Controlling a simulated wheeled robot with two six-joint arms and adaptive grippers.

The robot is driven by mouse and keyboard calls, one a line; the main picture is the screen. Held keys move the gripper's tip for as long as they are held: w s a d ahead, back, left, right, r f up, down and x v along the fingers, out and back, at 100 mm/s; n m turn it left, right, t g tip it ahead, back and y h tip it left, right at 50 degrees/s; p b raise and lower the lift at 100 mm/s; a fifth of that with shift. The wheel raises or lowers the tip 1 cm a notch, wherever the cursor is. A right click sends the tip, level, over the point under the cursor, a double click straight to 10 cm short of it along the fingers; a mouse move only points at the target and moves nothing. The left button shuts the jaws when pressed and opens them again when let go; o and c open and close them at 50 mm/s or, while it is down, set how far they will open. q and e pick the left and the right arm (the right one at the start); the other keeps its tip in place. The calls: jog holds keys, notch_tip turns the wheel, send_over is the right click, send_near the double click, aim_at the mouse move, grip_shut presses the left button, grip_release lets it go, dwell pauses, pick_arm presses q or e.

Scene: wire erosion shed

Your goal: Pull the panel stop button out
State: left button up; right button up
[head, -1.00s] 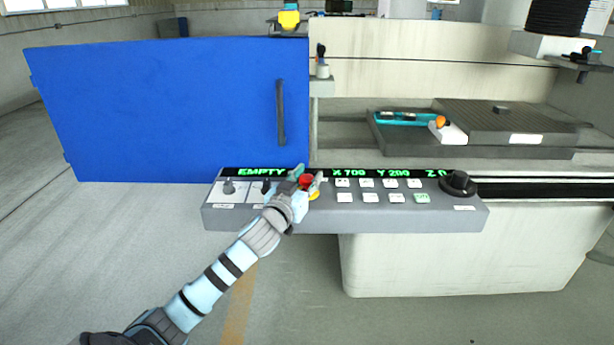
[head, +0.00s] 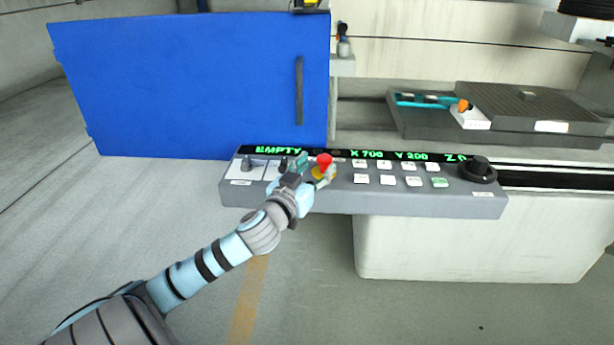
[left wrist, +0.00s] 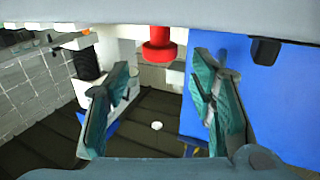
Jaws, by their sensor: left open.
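The stop button (head: 324,161) is red with a yellow base (head: 320,173), on the top face of the grey control panel (head: 400,200), right of the switches. My left gripper (head: 313,170) is open at the button, one finger on its left and one on its lower right in the head view. In the left wrist view the red button (left wrist: 158,51) shows between the two teal-padded fingers (left wrist: 160,75), nearer the top of the picture. Gaps show on both sides, so the fingers do not touch it there. My right gripper is not in view.
A dark knob (head: 247,163) and white keys (head: 387,180) share the panel. A green-lit display (head: 400,156) runs along its back edge. A blue door (head: 190,85) stands behind on the left. A black dial (head: 479,169) is at the panel's right end.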

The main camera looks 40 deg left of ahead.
pick_arm(q)
jog(key=v, duration=0.6)
jog(key=shift+s+d, duration=0.1)
jog(key=shift+s, duration=0.05)
